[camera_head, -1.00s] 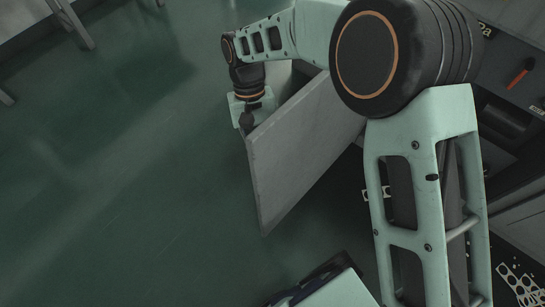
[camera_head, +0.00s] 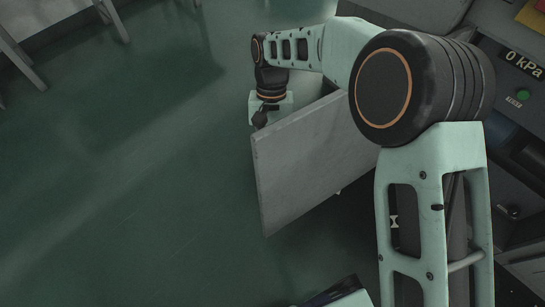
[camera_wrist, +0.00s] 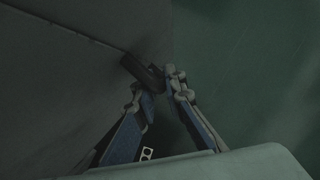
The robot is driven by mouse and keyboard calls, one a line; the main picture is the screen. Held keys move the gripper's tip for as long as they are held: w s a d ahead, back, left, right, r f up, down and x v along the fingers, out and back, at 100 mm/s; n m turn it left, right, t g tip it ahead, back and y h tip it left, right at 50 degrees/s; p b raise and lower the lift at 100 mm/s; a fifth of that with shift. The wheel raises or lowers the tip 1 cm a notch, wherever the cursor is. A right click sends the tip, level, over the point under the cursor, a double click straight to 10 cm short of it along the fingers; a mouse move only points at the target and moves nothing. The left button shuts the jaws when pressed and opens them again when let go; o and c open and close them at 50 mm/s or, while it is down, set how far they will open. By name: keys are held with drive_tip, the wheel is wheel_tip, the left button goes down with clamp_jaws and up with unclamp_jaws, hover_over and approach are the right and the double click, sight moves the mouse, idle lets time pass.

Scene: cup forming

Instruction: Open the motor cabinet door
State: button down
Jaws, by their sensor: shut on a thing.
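The motor cabinet door (camera_head: 310,160) is a flat grey panel, and it stands swung out from the machine over the floor. My gripper (camera_head: 260,119) is at the far top corner of the door, partly hidden behind its edge and my wrist. In the wrist view, the fingers of my gripper (camera_wrist: 160,88) are closed around a dark handle (camera_wrist: 142,71) beside the door's grey face (camera_wrist: 60,85). The hinge side of the door and the cabinet opening are largely hidden by my arm in the head view.
The machine's dark front with a 0 kPa display (camera_head: 524,64) and a green button (camera_head: 523,95) stands at the right. Green floor (camera_head: 130,200) left of the door is clear. A grey-legged stand (camera_head: 110,15) is at the top left.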

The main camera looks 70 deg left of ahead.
drive_tip(key=c, duration=2)
unclamp_jaws()
drive_tip(key=shift+r, duration=0.1)
drive_tip(key=v, duration=1.2)
